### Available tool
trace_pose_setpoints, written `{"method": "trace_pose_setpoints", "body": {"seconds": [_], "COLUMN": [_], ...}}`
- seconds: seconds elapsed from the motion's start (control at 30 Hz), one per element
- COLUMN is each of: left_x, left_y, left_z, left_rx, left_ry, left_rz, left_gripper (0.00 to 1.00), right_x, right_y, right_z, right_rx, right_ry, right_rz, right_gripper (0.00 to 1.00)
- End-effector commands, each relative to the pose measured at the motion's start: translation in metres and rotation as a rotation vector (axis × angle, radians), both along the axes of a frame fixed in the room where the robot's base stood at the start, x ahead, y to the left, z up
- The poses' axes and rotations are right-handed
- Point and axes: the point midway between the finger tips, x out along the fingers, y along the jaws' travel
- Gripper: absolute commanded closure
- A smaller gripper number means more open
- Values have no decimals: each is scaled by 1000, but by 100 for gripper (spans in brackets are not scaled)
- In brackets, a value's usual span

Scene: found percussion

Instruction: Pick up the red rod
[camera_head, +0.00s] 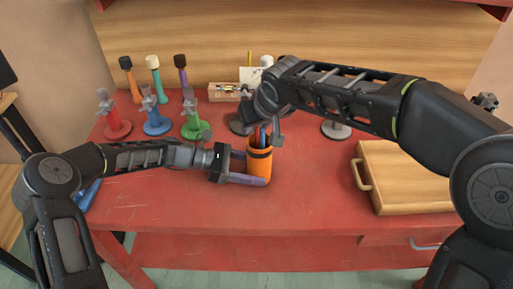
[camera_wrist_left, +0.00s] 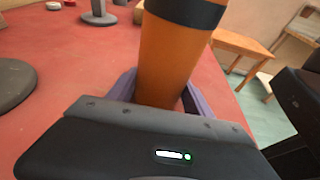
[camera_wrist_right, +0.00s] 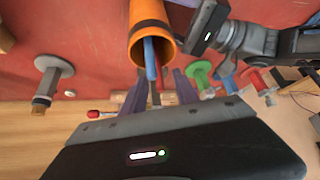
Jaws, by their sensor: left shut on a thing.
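The orange cup (camera_head: 259,166) stands upright on the red table, with a black band near its top. My left gripper (camera_head: 256,169) is shut around the cup's side, and its fingers flank the cup in the left wrist view (camera_wrist_left: 160,85). My right gripper (camera_head: 264,124) is above the cup's mouth. In the right wrist view its fingers (camera_wrist_right: 160,88) are apart, near a blue rod (camera_wrist_right: 150,58) that sticks out of the cup.
Red (camera_head: 116,127), blue (camera_head: 156,125) and green (camera_head: 194,127) stands are at the back left, with several upright coloured handles behind. A small wooden block (camera_head: 227,92) is at the back. A wooden case (camera_head: 405,180) lies at the right. The front of the table is clear.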

Motion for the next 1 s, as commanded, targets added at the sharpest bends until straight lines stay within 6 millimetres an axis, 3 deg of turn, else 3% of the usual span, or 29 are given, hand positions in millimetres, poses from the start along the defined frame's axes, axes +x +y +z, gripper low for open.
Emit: {"method": "trace_pose_setpoints", "body": {"seconds": [0.17,0.57,1.0], "left_x": [0,0,0], "left_y": [0,0,0], "left_z": [0,0,0], "left_rx": [0,0,0], "left_ry": [0,0,0], "left_rz": [0,-1,-1], "left_gripper": [63,64,64], "right_x": [0,0,0], "right_y": [0,0,0], "right_z": [0,0,0], "right_rx": [0,0,0], "right_ry": [0,0,0], "right_rz": [0,0,0], "right_gripper": [66,99,100]}}
